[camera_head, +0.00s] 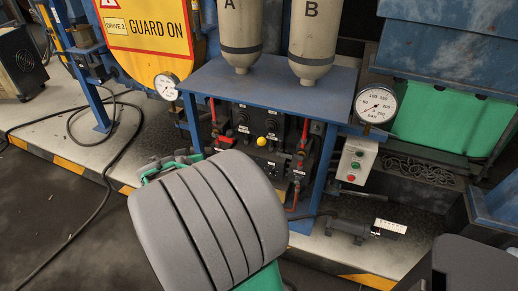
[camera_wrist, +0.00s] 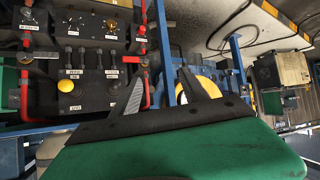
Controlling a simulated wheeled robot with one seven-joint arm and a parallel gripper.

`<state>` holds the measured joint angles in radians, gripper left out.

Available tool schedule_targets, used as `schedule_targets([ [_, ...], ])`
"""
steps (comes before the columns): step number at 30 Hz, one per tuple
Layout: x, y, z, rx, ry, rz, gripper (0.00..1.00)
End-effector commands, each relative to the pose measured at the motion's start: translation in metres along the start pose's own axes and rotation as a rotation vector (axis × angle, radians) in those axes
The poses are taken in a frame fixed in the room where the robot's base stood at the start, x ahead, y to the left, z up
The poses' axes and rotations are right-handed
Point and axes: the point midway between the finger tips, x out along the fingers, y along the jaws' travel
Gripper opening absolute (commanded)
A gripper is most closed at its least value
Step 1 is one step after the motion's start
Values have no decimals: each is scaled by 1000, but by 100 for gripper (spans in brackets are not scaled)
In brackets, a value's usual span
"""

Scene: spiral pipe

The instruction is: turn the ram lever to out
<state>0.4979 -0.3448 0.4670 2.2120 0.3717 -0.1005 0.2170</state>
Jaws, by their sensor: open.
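The dark control panel (camera_head: 250,122) stands under the blue table in the head view and fills the upper left of the wrist view (camera_wrist: 91,90). A yellow ball knob (camera_head: 262,141) sticks out of it and also shows in the wrist view (camera_wrist: 66,86). Small white labels lie around it, too small to read, so I cannot tell surely that this is the ram lever. My gripper (camera_wrist: 169,88) is open and empty, its two dark fingers apart. The yellow knob lies to the left of both fingers in the wrist view.
Red-handled pipes (camera_head: 216,118) flank the panel. Blue table legs (camera_head: 326,170) frame it. Bottles A (camera_head: 240,30) and B (camera_head: 314,40) stand on the blue table (camera_head: 200,80). A push-button box (camera_head: 356,160) and a gauge (camera_head: 376,104) are at right.

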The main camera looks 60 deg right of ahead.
Motion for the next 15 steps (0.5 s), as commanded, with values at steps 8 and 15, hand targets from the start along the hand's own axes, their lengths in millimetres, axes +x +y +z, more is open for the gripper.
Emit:
schedule_targets([
  [8,81,204,24,34,478,384,52],
  [15,84,227,17,6,548,410,52],
])
